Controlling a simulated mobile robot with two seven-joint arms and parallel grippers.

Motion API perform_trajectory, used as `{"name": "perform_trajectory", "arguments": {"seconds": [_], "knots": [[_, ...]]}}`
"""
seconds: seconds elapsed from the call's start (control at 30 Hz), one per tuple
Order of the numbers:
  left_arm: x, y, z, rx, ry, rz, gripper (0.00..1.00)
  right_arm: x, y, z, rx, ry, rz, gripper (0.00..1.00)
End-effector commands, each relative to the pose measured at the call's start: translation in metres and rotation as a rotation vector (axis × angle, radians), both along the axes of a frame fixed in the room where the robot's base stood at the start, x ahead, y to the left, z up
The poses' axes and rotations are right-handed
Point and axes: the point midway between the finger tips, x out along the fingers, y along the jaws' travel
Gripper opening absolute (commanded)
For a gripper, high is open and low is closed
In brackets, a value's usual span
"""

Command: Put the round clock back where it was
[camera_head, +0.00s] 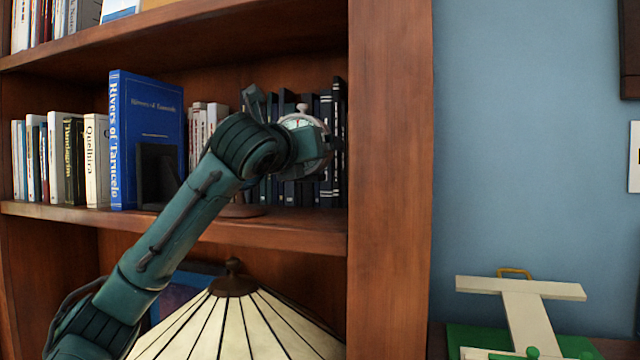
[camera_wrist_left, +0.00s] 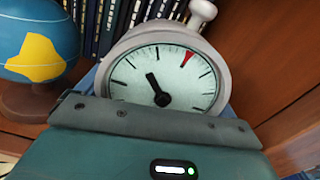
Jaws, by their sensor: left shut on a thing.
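The round clock (camera_head: 300,122) has a pale face, a grey rim and a knob on top. It is in front of dark books at the right end of the middle shelf, partly hidden by my arm. In the left wrist view the clock (camera_wrist_left: 165,72) fills the middle, its lower part hidden by the gripper, with a dark hand and a red mark on its face. My left gripper (camera_head: 318,150) is shut on the clock. Whether the clock touches the shelf cannot be seen. My right gripper is not in view.
A blue and yellow globe (camera_wrist_left: 38,45) stands left of the clock. Dark books (camera_wrist_left: 110,22) are behind it, and the wood side panel (camera_head: 388,150) is close on the right. A large blue book (camera_head: 145,130) stands further left; a lampshade (camera_head: 235,325) is below.

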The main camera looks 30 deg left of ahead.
Motion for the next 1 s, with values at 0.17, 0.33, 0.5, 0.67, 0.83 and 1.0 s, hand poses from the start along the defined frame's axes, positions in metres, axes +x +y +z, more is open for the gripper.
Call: {"name": "perform_trajectory", "arguments": {"seconds": [0.17, 0.33, 0.5, 0.67, 0.83, 1.0], "knots": [[0.025, -0.012, -0.008, 0.001, 0.0, 0.0, 0.54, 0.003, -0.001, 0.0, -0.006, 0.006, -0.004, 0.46], [0.023, -0.011, -0.027, 0.0, -0.003, 0.001, 0.54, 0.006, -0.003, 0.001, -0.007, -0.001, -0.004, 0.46], [0.023, -0.011, -0.043, 0.0, -0.001, -0.001, 0.54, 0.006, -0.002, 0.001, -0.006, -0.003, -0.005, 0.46], [0.023, -0.011, -0.065, 0.0, 0.0, -0.001, 0.54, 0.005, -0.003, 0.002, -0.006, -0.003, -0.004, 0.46], [0.026, -0.012, -0.069, -0.001, -0.004, 0.0, 0.54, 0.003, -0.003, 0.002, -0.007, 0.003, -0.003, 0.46], [0.026, -0.012, -0.069, -0.001, -0.004, 0.0, 0.54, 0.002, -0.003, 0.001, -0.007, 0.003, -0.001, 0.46]]}}
